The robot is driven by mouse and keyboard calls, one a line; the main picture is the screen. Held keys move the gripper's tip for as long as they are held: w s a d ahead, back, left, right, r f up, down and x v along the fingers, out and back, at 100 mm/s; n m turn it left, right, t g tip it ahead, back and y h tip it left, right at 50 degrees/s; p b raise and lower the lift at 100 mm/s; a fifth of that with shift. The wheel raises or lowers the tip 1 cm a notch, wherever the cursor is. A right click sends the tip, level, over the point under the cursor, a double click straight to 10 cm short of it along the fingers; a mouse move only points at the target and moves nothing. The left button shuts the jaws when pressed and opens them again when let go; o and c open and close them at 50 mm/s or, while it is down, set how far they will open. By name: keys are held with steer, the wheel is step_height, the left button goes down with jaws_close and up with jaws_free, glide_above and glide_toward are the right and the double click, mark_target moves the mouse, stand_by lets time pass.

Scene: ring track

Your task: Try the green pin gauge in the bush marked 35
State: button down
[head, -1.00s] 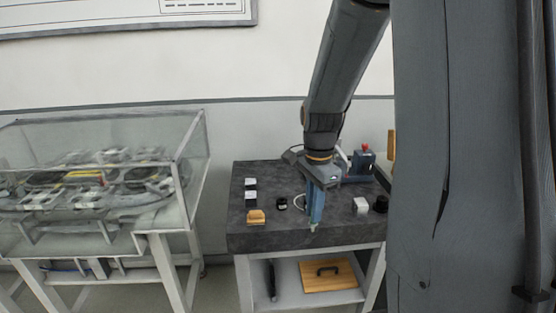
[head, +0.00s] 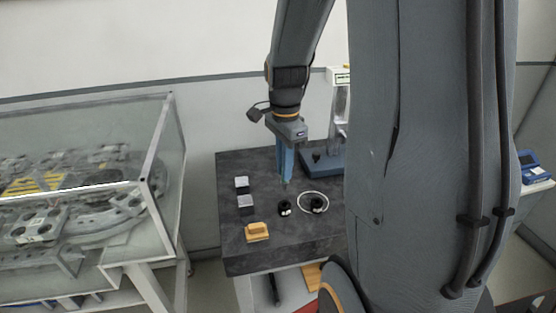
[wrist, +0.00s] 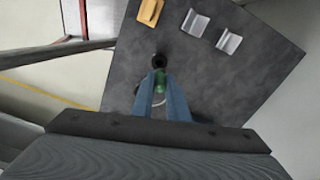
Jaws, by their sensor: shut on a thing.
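My gripper (head: 285,183) is shut on the green pin gauge (wrist: 160,86), whose green part shows between the blue fingertips in the wrist view. The pin is held above the dark table top. A small black bush (head: 284,208) stands just in front of the fingertips in the head view. I cannot read a number on either bush. The pin's lower end is hard to make out.
Two light grey blocks (head: 242,183) (head: 246,202) and an orange-tan block (head: 257,231) stand on the left of the dark table (head: 240,262). A blue-based stand (head: 322,163) is at the back right. A glass-cased track (head: 110,180) lies left of the table.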

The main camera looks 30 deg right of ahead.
mark_target(285, 185)
steer(key=shift+s+d+f+b, duration=0.1)
steer(key=shift+f+b, duration=2.05)
steer(key=shift+f, duration=0.35)
steer(key=shift+p, duration=0.85)
steer(key=shift+f+b, duration=0.75)
steer(key=shift+f, duration=1)
stand_by(0.6)
steer(key=shift+r, duration=0.25)
stand_by(1.5)
steer(key=shift+r+p, duration=0.35)
steer(key=shift+p, duration=0.25)
steer(key=shift+r+p, duration=0.45)
